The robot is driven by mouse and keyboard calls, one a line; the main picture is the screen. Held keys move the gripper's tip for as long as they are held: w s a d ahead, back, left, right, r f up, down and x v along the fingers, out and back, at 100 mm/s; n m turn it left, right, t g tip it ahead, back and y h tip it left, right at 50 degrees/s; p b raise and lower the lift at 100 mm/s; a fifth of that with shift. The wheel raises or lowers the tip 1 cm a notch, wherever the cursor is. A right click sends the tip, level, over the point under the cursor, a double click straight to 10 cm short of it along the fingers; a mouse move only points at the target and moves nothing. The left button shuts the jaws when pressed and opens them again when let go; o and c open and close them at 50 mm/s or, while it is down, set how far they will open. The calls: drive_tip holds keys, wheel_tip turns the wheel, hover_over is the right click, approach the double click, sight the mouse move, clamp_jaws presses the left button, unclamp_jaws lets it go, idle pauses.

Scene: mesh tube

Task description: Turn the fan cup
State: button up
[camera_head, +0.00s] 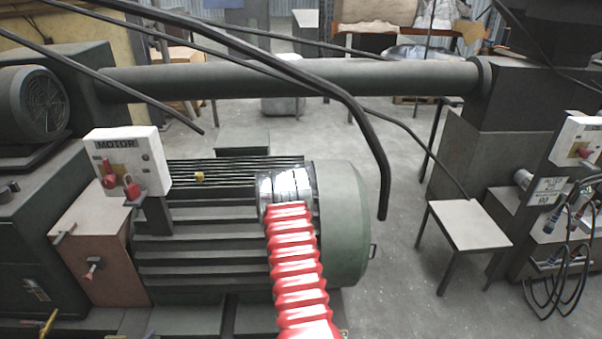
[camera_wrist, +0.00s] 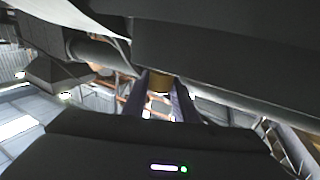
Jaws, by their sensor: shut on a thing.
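In the wrist view, my gripper (camera_wrist: 161,92) has its two dark purplish fingers on either side of a short brass-coloured round piece (camera_wrist: 159,82). It is shut on this piece, which sits against the lower edge of a large dark body; it may be the fan cup, but I cannot be sure. In the head view, my red ribbed arm (camera_head: 296,265) reaches over the green finned motor (camera_head: 215,232). My wrist's silver and black end is by the motor's smooth rounded end cover (camera_head: 345,225). The fingers and the held piece are hidden there.
A white MOTOR switch box (camera_head: 127,160) with red knobs stands left of the arm. A thick pipe (camera_head: 290,78) crosses behind, and black cables hang above the motor. A small table (camera_head: 468,225) stands right, with open floor between.

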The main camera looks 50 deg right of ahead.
drive_tip(key=shift+w+m+g+h, duration=0.1)
drive_tip(key=shift+m+g+h, duration=0.1)
drive_tip(key=shift+m+g, duration=1.1)
drive_tip(key=shift+w+m+g+h, duration=0.15)
drive_tip(key=shift+m+g, duration=0.55)
drive_tip(key=shift+g, duration=1.4)
drive_tip(key=shift+r+m+g, duration=0.15)
drive_tip(key=shift+m+g, duration=1.15)
drive_tip(key=shift+g, duration=0.4)
drive_tip(key=o, duration=1)
drive_tip(key=shift+s, duration=0.15)
drive_tip(key=shift+o, duration=0.2)
drive_tip(key=shift+a, duration=0.15)
drive_tip(key=v, duration=1.3)
drive_tip(key=shift+a+r, duration=0.1)
drive_tip(key=shift+a, duration=0.15)
